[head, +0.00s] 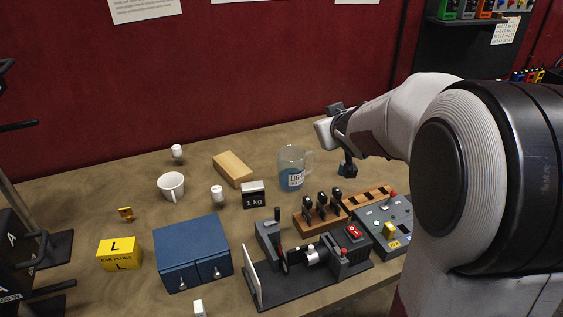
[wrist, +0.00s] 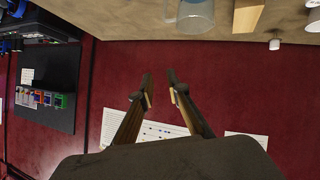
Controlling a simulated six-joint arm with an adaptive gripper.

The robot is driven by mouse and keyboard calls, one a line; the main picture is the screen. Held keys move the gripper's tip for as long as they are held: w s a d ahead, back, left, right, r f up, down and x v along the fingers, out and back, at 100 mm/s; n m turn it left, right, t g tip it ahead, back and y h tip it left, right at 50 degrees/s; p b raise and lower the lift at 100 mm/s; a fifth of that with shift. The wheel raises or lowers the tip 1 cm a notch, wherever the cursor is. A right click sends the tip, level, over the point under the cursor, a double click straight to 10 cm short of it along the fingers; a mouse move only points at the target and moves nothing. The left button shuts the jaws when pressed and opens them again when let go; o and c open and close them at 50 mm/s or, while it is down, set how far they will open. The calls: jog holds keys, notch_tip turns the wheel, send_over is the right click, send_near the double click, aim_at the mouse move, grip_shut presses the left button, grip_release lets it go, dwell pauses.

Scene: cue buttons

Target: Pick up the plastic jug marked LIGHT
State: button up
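The plastic jug (head: 291,168) is clear with a handle on its right side, a blue lower part and a partly readable label. It stands upright on the table in the head view. In the wrist view, part of the jug (wrist: 190,14) shows at the top edge, cut off by the frame. My gripper (head: 347,168) is to the right of the jug in the head view, apart from it. In the wrist view, the fingertips of my gripper (wrist: 160,90) are apart with nothing between them.
A wooden block (head: 233,168) and a 1 kg weight (head: 253,195) stand left of the jug. A white mug (head: 171,186) and blue box (head: 190,250) are further left. The red wall (head: 220,80) is behind.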

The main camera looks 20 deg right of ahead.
jog(key=w+d+f+n+t+y, duration=0.1)
jog(key=w+d+f+n+y, duration=0.15)
jog(key=w+d+f, duration=0.4)
jog(key=y, duration=0.5)
send_near(312, 169)
jog(key=w+r, duration=0.1)
jog(key=w, duration=0.1)
jog(key=shift+w+r+n, duration=0.25)
jog(key=shift+r, duration=0.15)
jog(key=shift+s+a+f, duration=0.1)
jog(key=shift+f, duration=0.15)
jog(key=shift+x, duration=1.3)
jog(key=shift+x, duration=2.65)
jog(key=shift+r, duration=0.15)
jog(key=shift+c, duration=0.4)
